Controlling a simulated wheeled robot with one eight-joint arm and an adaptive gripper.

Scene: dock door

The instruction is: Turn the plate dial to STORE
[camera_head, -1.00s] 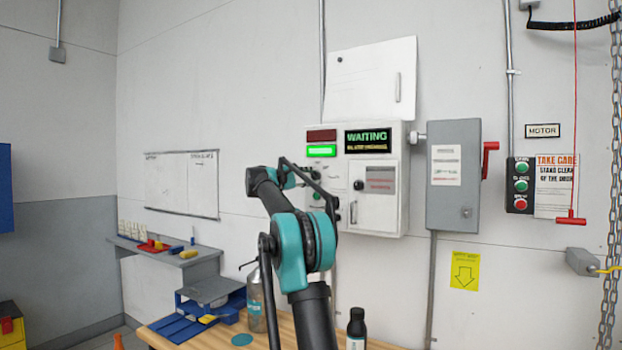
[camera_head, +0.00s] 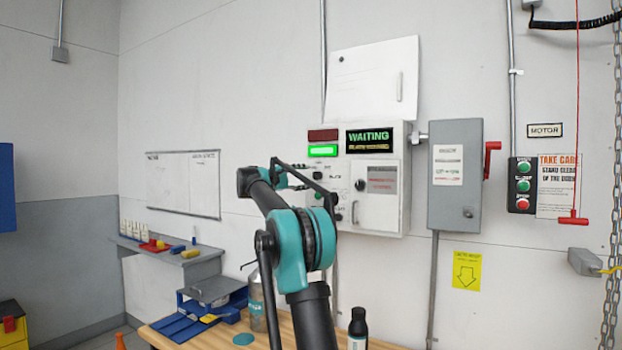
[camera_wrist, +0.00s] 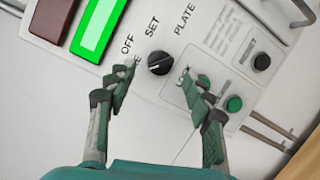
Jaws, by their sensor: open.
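The plate dial (camera_wrist: 160,63) is a small black knob on the white control box (camera_head: 395,220). In the wrist view, OFF, SET and PLATE are printed around it. Another label by the left finger is partly covered, leaving only its last letter or so readable. The knob's exact pointing is too small to tell. My gripper (camera_wrist: 162,82) is open, with one finger on each side below the dial in the picture. Nothing is between the fingers, and contact with the panel cannot be judged. In the head view, my gripper (camera_head: 302,177) is in front of the box's left side.
A lit green lamp (camera_wrist: 95,30) and dark red lamp (camera_wrist: 55,18) lie beside the dial. A black button (camera_wrist: 262,62) and green button (camera_wrist: 233,103) are to its right. A WAITING display (camera_head: 369,140) and grey switch box (camera_head: 455,200) are nearby. A bottle (camera_head: 357,328) stands below.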

